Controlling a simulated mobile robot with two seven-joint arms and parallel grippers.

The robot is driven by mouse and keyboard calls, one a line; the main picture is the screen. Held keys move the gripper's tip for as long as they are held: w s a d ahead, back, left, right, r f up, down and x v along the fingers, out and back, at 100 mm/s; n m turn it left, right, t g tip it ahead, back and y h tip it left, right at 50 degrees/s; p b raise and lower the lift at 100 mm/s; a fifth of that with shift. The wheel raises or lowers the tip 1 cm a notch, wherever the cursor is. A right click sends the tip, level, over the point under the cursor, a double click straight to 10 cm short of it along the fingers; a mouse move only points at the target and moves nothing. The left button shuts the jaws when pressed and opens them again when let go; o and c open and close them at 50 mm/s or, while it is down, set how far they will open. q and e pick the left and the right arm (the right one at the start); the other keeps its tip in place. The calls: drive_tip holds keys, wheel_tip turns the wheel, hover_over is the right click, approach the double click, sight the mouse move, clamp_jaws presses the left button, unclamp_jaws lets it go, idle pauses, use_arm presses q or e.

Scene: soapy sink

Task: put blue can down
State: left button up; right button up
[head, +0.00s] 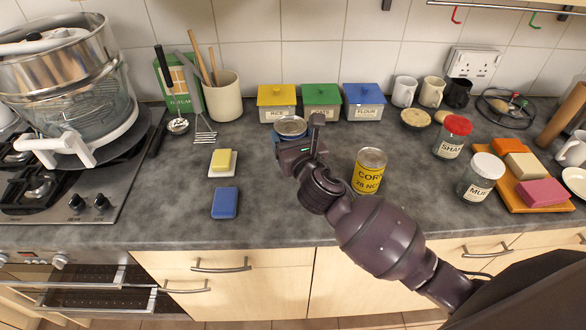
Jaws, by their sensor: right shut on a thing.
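The blue can (290,126) is in the middle of the head view, in front of the yellow and green tins. Its silver top and a little of its blue side show; my gripper hides most of its front and its base. My right gripper (301,139) is at the can and shut on it. The can looks upright. I cannot tell whether its base touches the worktop (285,215). My left gripper is not in view.
A yellow can (367,172) stands close to the right of my right wrist. Yellow (277,103), green (321,101) and blue (364,102) lidded tins line the wall behind. A blue sponge (225,203) and a yellow block on a white dish (222,174) lie left. Worktop between is clear.

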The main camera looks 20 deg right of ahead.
wheel_tip(320, 180, down, 5)
drive_tip(key=shift+b, duration=0.55)
wheel_tip(320, 180, down, 4)
drive_tip(key=shift+r+b, duration=0.2)
drive_tip(key=shift+b, duration=0.4)
drive_tip(key=shift+f, duration=0.45)
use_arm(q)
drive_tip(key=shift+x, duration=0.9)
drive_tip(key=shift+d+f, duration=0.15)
use_arm(e)
drive_tip(key=o, duration=1.2)
drive_tip(key=shift+f, duration=0.15)
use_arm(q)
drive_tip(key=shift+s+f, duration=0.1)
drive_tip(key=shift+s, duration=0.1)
